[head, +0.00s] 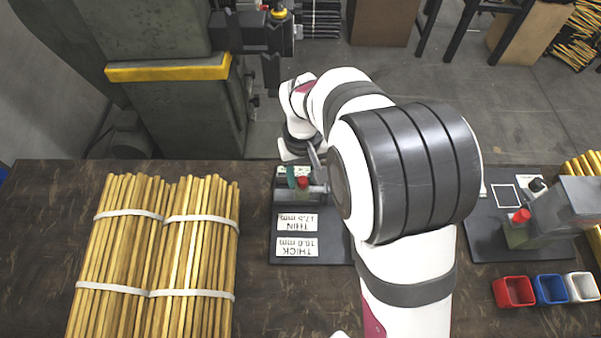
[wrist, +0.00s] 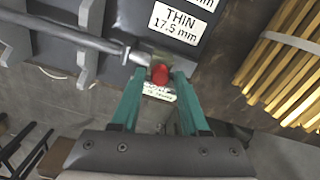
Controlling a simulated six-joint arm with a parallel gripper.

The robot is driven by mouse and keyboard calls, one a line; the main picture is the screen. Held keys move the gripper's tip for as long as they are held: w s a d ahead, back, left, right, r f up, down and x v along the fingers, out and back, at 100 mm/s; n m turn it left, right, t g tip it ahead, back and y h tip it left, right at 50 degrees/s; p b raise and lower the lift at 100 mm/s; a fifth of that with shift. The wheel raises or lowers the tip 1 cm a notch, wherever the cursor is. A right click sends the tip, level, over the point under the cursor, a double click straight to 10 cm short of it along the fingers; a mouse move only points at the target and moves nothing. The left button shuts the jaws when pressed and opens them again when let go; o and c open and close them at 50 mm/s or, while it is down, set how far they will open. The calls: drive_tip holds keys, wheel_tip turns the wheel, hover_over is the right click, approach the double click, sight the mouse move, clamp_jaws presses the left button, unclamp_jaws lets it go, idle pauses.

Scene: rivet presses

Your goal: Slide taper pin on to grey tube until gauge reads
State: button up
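My gripper (wrist: 158,74) has two teal fingers, set apart. A red cap (wrist: 159,74) shows between their tips, with a gap on each side. I cannot tell whether the fingers are level with it. A long grey rod (wrist: 70,35) comes in from the left and ends in a lighter tip beside the cap. I cannot tell whether it is the taper pin or the grey tube. In the head view the red cap (head: 303,183) and a teal finger (head: 291,177) show at the dark board, partly hidden by my arm. No gauge reading is legible.
The dark board (head: 283,257) carries THIN 17.5 mm and THICK 18.0 mm labels. Bundled yellow rods (head: 150,250) lie left on the table. A second station with a red button (head: 521,216) stands right, above red (head: 513,292), blue (head: 550,290) and white (head: 582,288) bins.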

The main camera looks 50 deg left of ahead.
sight(303, 180)
drive_tip(key=shift+o, duration=0.7)
wheel_tip(303, 180, up, 16)
drive_tip(key=shift+d+f, duration=0.1)
idle(0.5)
drive_tip(key=d+r+m, duration=0.2)
drive_tip(key=d+m, duration=0.8)
drive_tip(key=d, duration=1.4)
drive_tip(key=s+d+f+m+y, duration=0.1)
drive_tip(key=s+d+f+m, duration=0.4)
drive_tip(key=s+d+m, duration=0.2)
drive_tip(key=shift+s+d+m+y, duration=0.35)
drive_tip(key=shift+s+d, duration=0.55)
drive_tip(key=shift+s, duration=0.3)
